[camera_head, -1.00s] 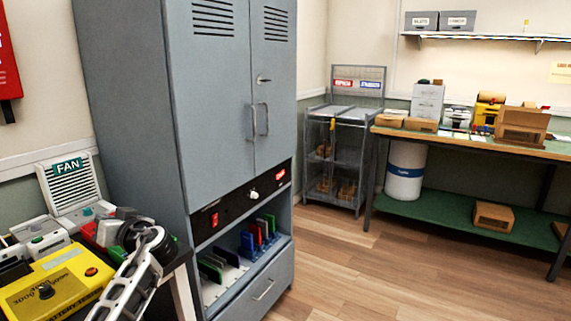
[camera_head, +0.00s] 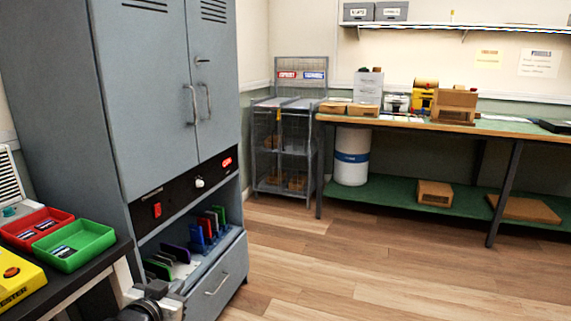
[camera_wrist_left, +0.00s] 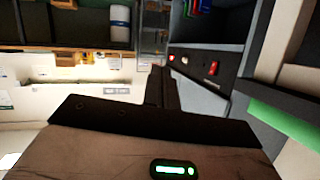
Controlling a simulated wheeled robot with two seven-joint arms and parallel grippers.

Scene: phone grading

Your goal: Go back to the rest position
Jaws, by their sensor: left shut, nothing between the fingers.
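My left gripper (camera_wrist_left: 161,88) shows in the left wrist view as a dark pair of fingers pressed together, with nothing between them. That view is turned sideways, and the fingers are in front of the grey cabinet's control panel and the far wall. In the head view only a dark and white part of my left arm shows at the bottom edge, by the cabinet's lower left corner. The fingers themselves cannot be made out there. My right gripper is in neither view.
A tall grey cabinet (camera_head: 150,100) stands close at left, with coloured phones in its lower rack. Beside it a dark table holds a green tray (camera_head: 75,246) and a red tray (camera_head: 38,229). A mesh rack (camera_head: 284,150) and a workbench (camera_head: 400,122) stand behind open wooden floor.

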